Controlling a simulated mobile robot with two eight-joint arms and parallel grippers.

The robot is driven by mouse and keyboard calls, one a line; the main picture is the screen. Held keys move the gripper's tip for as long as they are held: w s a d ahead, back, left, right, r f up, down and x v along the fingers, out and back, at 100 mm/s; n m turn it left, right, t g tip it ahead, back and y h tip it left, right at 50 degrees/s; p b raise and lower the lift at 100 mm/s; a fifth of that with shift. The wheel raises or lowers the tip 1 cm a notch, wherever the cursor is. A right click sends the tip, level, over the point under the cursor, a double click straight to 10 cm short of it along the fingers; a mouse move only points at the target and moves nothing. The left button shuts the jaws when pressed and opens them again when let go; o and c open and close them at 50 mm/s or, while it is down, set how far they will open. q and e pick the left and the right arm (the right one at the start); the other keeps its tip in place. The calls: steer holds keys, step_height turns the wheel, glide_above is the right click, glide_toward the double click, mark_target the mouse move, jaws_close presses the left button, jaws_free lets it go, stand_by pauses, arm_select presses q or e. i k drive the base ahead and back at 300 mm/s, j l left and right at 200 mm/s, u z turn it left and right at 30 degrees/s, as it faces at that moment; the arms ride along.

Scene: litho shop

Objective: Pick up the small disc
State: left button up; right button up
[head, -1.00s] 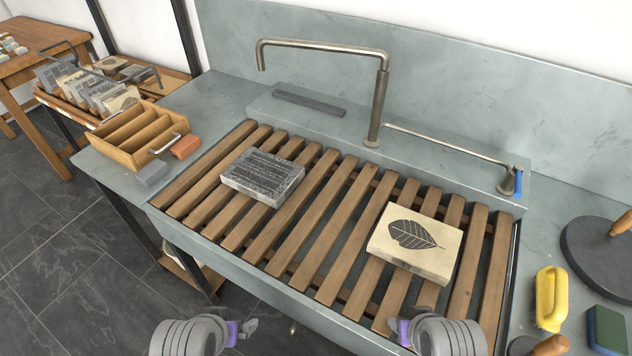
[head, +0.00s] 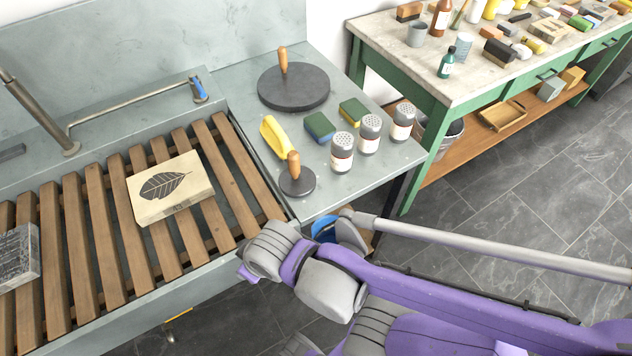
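The small disc (head: 297,185) is dark grey with an upright wooden handle. It lies flat on the grey counter, right of the slatted sink, close to the counter's front edge. A much larger dark disc (head: 300,93), also with a wooden handle, lies farther back. My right arm reaches in from the lower right, and its grey and purple wrist end is in front of the counter, below the small disc in the picture and apart from it. Its fingers do not show clearly. My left gripper is out of the picture.
Near the small disc stand a yellow tool (head: 275,138), a green sponge (head: 319,127) and a shaker (head: 342,152), with more shakers behind. A leaf-printed stone (head: 168,188) lies on the wooden slats (head: 92,250). A green bench (head: 440,100) with many items is at the right.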

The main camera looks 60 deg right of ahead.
mark_target(298, 180)
steer(key=k+l+z, duration=0.1)
steer(key=z, duration=0.4)
steer(key=l+z, duration=0.25)
steer(key=z, duration=0.2)
steer(key=k+l+z, duration=0.1)
steer(key=z, duration=0.4)
steer(key=i+l, duration=0.05)
steer(key=l, duration=0.05)
